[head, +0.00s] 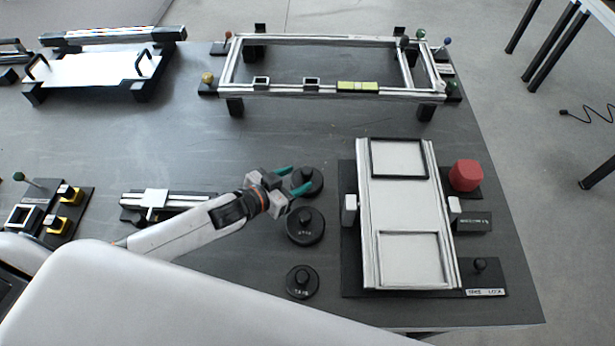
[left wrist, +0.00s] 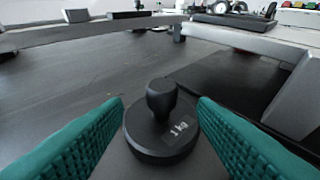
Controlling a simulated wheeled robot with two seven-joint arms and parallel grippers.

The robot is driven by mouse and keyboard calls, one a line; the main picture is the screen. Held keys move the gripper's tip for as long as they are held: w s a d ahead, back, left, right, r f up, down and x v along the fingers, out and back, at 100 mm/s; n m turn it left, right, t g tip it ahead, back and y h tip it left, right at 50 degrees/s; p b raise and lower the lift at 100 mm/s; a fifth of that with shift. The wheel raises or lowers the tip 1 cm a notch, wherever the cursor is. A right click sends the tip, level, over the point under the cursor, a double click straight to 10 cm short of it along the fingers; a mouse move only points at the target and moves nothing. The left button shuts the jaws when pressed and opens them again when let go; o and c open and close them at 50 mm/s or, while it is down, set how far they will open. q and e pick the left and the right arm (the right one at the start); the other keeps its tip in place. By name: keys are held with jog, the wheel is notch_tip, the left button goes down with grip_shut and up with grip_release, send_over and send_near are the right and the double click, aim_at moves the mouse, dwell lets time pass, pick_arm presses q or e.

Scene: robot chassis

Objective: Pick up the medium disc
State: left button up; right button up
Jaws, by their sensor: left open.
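Three black discs with knobs stand in a column on the dark table. The middle disc (head: 306,227) looks largest. The near disc (head: 302,283) and the far disc (head: 310,186) look close in size; the far one, being farther away, is probably the medium disc. My left gripper (head: 300,180) is open at the far disc, its teal fingers either side of the knob. In the left wrist view, this disc (left wrist: 160,145) is marked "1 kg". Its upright knob (left wrist: 162,98) lies between the finger pads (left wrist: 160,103), with gaps on both sides. My right gripper is not in view.
A white panel on rails (head: 400,212) stands right of the discs, beside a red block (head: 465,175). A raised metal frame (head: 235,62) spans the back. A small rail fixture (head: 150,198) and yellow-black parts (head: 68,194) lie left. The table behind the far disc is clear.

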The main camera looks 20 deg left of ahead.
aim_at(312, 172)
pick_arm(q)
jog(key=shift+w+d+f, duration=0.2)
jog(key=shift+w, duration=0.3)
jog(key=shift+w+d+f, duration=0.15)
jog(key=shift+w+d, duration=0.1)
jog(key=shift+w, duration=0.2)
jog(key=p+x, duration=0.1)
jog(key=x, duration=0.2)
jog(key=shift+w+d, duration=0.1)
jog(key=shift+d, duration=0.1)
jog(key=shift+w+d+f, duration=0.25)
jog(key=shift+w+f, duration=0.1)
jog(key=shift+w, duration=0.1)
jog(key=shift+c, duration=0.5)
jog(key=shift+s, duration=0.1)
grip_shut()
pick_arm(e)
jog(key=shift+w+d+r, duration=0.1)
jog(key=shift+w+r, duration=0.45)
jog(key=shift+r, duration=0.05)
